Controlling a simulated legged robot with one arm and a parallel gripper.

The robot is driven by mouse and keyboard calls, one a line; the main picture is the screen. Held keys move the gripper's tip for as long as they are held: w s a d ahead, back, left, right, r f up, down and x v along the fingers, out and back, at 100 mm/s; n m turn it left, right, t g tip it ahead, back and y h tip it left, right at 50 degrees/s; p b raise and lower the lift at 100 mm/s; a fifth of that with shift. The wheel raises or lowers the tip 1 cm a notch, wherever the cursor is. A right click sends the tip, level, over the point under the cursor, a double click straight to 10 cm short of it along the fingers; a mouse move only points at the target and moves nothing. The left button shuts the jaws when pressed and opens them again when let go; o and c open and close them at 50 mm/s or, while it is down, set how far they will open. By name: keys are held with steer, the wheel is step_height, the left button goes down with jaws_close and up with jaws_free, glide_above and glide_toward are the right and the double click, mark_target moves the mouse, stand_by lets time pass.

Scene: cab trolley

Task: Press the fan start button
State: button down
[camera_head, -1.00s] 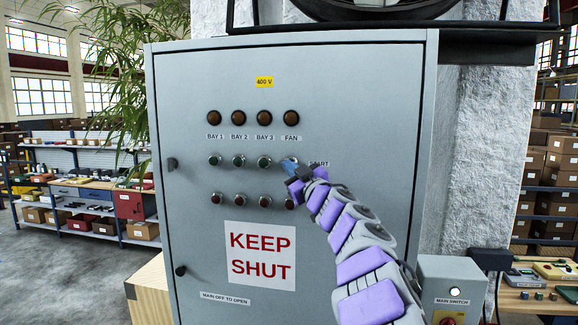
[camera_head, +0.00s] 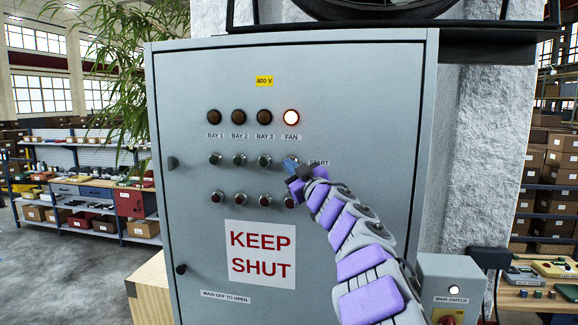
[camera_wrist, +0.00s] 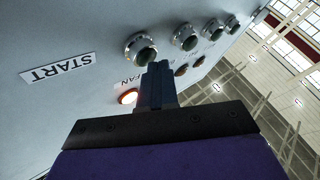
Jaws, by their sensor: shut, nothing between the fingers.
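The fan start button (camera_wrist: 140,47) is the green button in a metal ring nearest the START label (camera_wrist: 58,67) in the wrist view. In the head view it is mostly hidden behind my gripper (camera_head: 289,166), at the right end of the green row under the fan lamp (camera_head: 291,117). That lamp glows bright. My gripper is shut and empty, its fingertips (camera_wrist: 159,68) right at the button and overlapping its edge in the wrist view. I cannot tell whether they touch it.
The other green buttons (camera_head: 238,160) stand close to the left, with a row of red buttons (camera_head: 238,198) below. The bay lamps are dark. A KEEP SHUT sign (camera_head: 260,255) is on the cabinet door (camera_head: 370,110). A main switch box (camera_head: 452,275) stands at lower right.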

steer(key=shift+s+a, duration=0.15)
steer(key=shift+s, duration=0.55)
steer(key=shift+f, duration=0.1)
steer(key=shift+s+a+b, duration=0.2)
steer(key=shift+s+b, duration=0.05)
steer(key=shift+s, duration=0.55)
steer(key=shift+s+a+b, duration=0.2)
steer(key=shift+s+b, duration=0.1)
steer(key=shift+s, duration=0.55)
steer(key=shift+s+a+b, duration=0.2)
steer(key=shift+s+b, duration=0.05)
steer(key=shift+s, duration=0.55)
